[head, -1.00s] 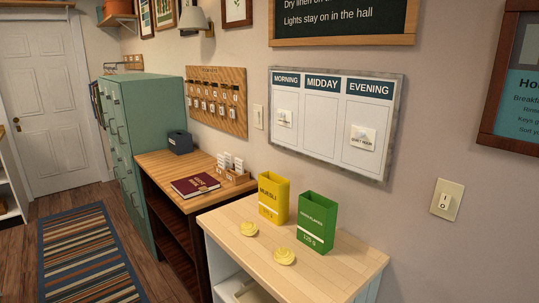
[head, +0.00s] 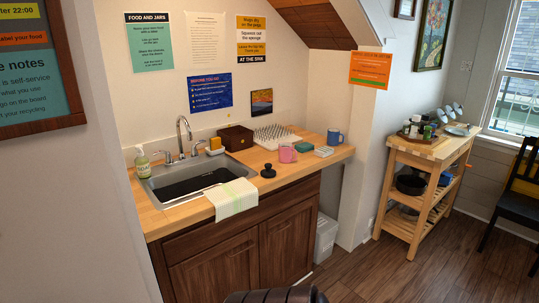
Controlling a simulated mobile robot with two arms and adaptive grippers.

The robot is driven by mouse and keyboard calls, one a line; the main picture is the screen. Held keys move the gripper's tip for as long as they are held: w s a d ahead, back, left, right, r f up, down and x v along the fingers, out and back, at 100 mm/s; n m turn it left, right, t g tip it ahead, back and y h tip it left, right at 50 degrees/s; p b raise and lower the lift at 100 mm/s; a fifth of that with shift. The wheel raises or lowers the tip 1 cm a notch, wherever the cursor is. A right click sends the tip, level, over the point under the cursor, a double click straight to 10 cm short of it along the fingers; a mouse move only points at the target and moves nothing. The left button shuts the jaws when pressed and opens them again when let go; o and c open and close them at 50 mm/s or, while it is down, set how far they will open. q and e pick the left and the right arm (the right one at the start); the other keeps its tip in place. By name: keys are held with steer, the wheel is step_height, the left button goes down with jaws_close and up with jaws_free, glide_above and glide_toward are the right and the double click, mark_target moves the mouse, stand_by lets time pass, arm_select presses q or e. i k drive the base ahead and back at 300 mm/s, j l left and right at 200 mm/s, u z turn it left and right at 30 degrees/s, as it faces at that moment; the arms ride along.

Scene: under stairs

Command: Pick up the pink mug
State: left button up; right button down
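The pink mug (head: 287,153) stands upright on the wooden sink counter (head: 330,158), right of the sink and in front of the dish rack. A blue mug (head: 334,137) stands behind it to the right. Neither gripper is in view. A dark rounded shape at the bottom edge may be part of my own body.
The sink (head: 190,181) has a towel (head: 232,198) over its front edge. A black knobbed object (head: 268,171), a green sponge-like block (head: 303,147) and the dish rack (head: 275,136) surround the mug. A wooden trolley (head: 412,153) stands at right. Floor (head: 400,270) in front is clear.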

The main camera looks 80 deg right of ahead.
mark_target(285, 149)
steer(key=z, duration=2.8)
